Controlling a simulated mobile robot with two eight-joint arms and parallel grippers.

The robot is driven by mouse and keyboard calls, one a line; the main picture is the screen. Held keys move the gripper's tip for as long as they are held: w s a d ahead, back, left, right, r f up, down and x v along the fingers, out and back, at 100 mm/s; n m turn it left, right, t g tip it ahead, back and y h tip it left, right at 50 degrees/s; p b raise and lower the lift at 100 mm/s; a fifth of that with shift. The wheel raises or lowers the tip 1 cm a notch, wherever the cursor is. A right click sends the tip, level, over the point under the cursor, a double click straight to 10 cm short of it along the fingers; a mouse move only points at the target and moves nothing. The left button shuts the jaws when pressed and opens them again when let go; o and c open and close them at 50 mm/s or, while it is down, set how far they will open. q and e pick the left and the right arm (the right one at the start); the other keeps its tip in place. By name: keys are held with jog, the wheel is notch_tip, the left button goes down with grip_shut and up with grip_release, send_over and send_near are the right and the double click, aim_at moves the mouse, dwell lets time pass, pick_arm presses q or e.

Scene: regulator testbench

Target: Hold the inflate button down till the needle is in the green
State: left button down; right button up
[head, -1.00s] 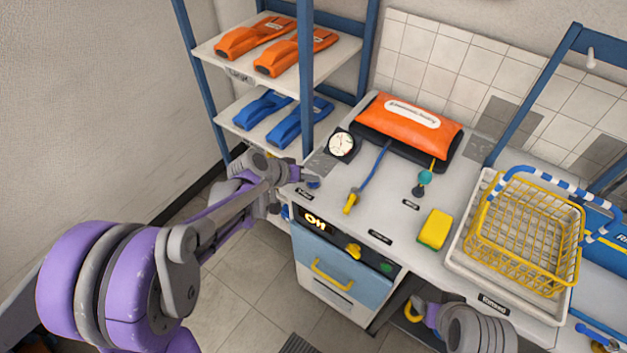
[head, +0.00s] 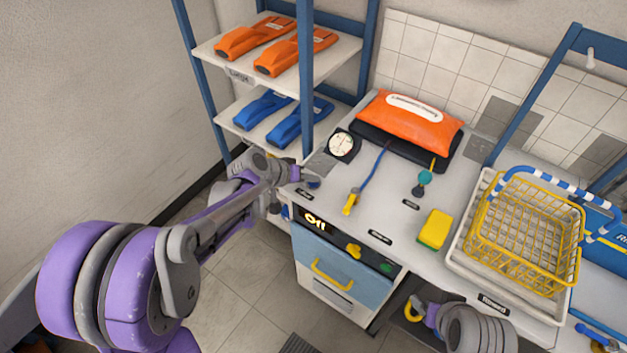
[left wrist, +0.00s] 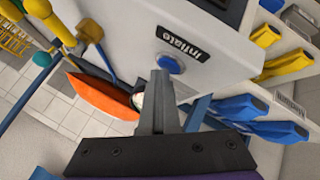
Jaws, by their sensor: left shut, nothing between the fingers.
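My left gripper (head: 312,180) is shut and empty, its tips at the blue inflate button on the bench's left front corner. In the left wrist view the closed fingers (left wrist: 158,95) reach the near edge of the blue button (left wrist: 170,63), beside its "Inflate" label (left wrist: 187,39). The tips look in contact with it, but how far it is pressed I cannot tell. The round gauge (head: 341,145) has a white face; its needle is too small to read against the green. The orange cushion (head: 408,117) looks puffed up on its black base.
A blue hose with a yellow end (head: 350,204), a teal-topped valve (head: 424,178) and a yellow sponge (head: 435,229) are on the bench. A yellow wire basket (head: 520,262) stands in a white tray at right. A blue-framed shelf (head: 306,75) stands close behind my left gripper.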

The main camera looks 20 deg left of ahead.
aim_at(311, 185)
pick_arm(q)
jog(key=shift+r+p, duration=0.5)
jog(key=shift+r, duration=0.35)
pick_arm(e)
jog(key=shift+w+r, duration=0.25)
jog(key=shift+r, duration=0.4)
pick_arm(q)
jog(key=shift+r+p, duration=1.4)
jog(key=shift+r, duration=1.2)
pick_arm(e)
jog(key=r, duration=0.2)
jog(key=w+r, duration=0.1)
jog(key=r, duration=0.1)
jog(key=shift+w, duration=0.2)
jog(key=shift+s+f, duration=0.1)
